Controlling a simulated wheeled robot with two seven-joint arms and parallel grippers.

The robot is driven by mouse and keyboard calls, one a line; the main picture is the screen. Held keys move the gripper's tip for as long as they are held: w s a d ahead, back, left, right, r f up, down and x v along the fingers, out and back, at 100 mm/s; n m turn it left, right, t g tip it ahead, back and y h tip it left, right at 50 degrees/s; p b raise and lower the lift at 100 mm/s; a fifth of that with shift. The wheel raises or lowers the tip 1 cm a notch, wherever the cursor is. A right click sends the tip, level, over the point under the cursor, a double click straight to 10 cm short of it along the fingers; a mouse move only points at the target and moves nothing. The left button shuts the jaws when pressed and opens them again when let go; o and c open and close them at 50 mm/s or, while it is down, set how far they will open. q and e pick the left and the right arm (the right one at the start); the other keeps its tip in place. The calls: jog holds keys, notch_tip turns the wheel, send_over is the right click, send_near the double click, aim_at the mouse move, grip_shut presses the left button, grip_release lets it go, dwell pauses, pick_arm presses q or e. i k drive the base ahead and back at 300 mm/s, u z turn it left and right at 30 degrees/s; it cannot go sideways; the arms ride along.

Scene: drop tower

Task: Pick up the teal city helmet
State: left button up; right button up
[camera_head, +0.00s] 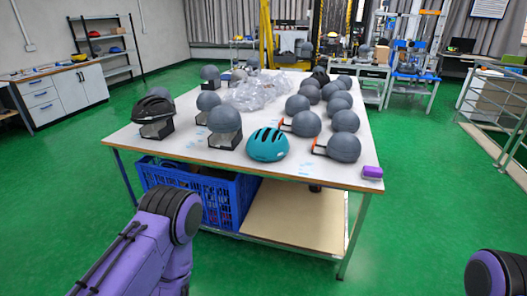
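The teal helmet (267,145) lies dome up near the front edge of the white table (215,157), right of the middle of that edge. Dark slots run along its shell. It stands apart from the grey headform to its left and the grey ball-shaped headforms to its right. Nothing holds it. One purple and dark grey link of my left arm shows at the lower left and a bit of my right arm at the lower right corner. Neither gripper is in the picture.
Grey headforms (343,148) crowd the table's right side; others stand at left, one under a black helmet (153,108). Clear plastic wrap (258,92) lies behind. A purple block (372,172) sits at the right corner. A blue crate (216,200) is below the tabletop. Green floor around is free.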

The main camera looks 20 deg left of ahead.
aim_at(266, 144)
jog(key=z, duration=0.7)
jog(key=i, duration=1.3)
jog(key=u, duration=0.25)
